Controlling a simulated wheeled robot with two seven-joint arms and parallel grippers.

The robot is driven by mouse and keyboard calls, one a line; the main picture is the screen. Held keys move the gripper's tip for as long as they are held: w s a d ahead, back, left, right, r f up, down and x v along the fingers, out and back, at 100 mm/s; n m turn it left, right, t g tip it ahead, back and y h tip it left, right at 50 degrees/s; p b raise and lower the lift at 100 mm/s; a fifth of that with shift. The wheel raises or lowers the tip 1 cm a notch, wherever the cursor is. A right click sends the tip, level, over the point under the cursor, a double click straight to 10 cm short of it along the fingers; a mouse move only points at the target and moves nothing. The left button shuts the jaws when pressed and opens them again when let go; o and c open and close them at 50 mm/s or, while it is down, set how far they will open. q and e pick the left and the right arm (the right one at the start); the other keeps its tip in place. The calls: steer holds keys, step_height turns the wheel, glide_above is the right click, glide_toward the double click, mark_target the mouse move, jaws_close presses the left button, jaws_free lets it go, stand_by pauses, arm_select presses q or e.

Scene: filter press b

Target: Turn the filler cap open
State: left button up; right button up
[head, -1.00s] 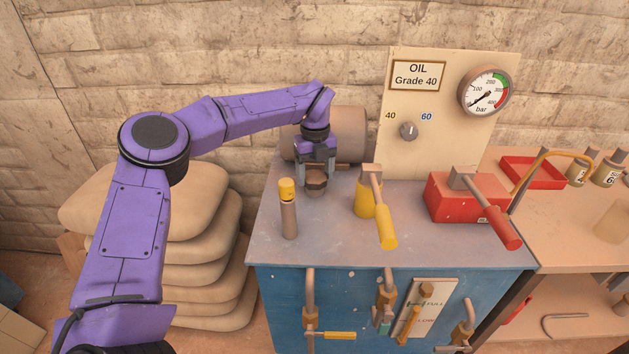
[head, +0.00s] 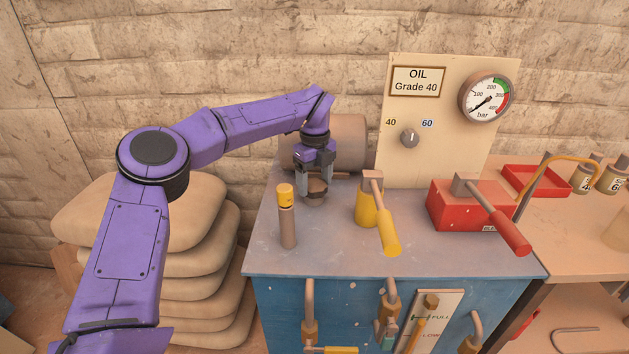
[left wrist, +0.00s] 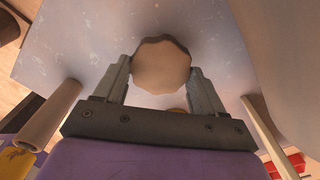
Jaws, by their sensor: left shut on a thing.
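The filler cap (head: 317,187) is a small brown, many-sided knob on the grey top of the blue cabinet, in front of a brown cylindrical tank. In the left wrist view the cap (left wrist: 161,66) shows as a pale brown disc with a lobed edge. My left gripper (head: 316,190) points down over it and is shut on it, with one grey finger on each side. The gripper also shows in the left wrist view (left wrist: 162,82). The cap's underside and neck are mostly hidden. My right gripper is not in view.
A yellow-topped post (head: 287,218) stands close in front of the cap. A yellow-handled lever (head: 388,230) and a red block with a red-handled lever (head: 459,205) stand to the right. The brown tank (head: 350,142) is close behind. Stacked sacks (head: 195,210) lie left.

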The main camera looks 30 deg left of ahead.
mark_target(315, 184)
arm_select(q)
steer(key=o, duration=1)
steer(key=shift+w+r, duration=0.1)
steer(key=shift+r, duration=0.15)
steer(key=shift+o, duration=0.2)
steer(key=shift+f, duration=0.1)
step_height(315, 184, up, 11)
steer(key=shift+f+p, duration=0.2)
steer(key=shift+p, duration=0.1)
